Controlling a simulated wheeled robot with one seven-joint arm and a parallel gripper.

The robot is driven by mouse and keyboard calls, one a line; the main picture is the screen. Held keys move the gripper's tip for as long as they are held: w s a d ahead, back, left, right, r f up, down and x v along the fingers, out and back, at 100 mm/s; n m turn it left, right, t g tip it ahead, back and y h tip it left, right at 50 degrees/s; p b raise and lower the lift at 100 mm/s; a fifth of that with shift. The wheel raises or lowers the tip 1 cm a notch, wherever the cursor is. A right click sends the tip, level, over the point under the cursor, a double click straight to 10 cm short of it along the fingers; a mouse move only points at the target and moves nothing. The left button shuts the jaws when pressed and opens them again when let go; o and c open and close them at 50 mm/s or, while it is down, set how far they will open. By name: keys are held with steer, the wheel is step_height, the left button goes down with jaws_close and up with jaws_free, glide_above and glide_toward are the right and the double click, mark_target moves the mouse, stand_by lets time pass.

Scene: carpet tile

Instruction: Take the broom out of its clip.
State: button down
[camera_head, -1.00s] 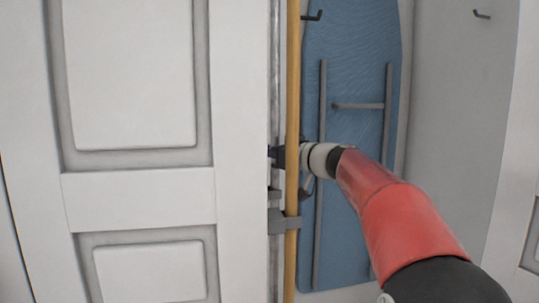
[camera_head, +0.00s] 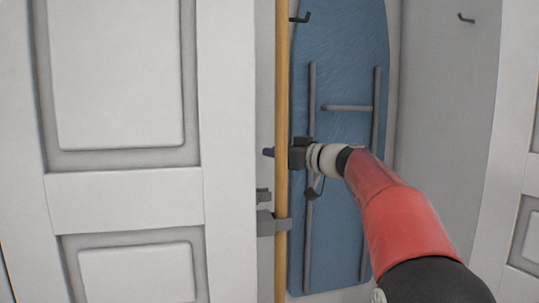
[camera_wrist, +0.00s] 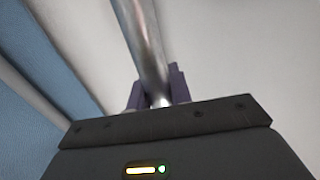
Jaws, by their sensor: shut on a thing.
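A tan wooden pole (camera_head: 282,90) stands upright in the head view, with a grey clip (camera_head: 266,226) around it low down. A second grey clip (camera_head: 262,195) sits just above and behind, and I see no pole in it. My gripper (camera_head: 270,152) reaches behind the wooden pole from the right, its purple fingertip showing on the left. In the wrist view my gripper (camera_wrist: 160,88) is shut on a shiny grey pole (camera_wrist: 143,45). In the head view this grey pole is hidden. Both poles' ends are out of view, so I cannot tell which is the broom.
A blue ironing board (camera_head: 340,60) with grey legs stands behind my gripper. Dark hooks (camera_head: 466,18) are on the wall. A white panelled door (camera_head: 120,200) fills the left side, close to the poles.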

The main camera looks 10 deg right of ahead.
steer(key=shift+d+r, duration=0.15)
steer(key=shift+d, duration=2.05)
steer(key=s+b, duration=1)
steer(key=s, duration=1.5)
steer(key=shift+b, duration=0.3)
steer(key=w, duration=1.1)
steer(key=shift+w, duration=0.3)
steer(key=shift+s, duration=0.15)
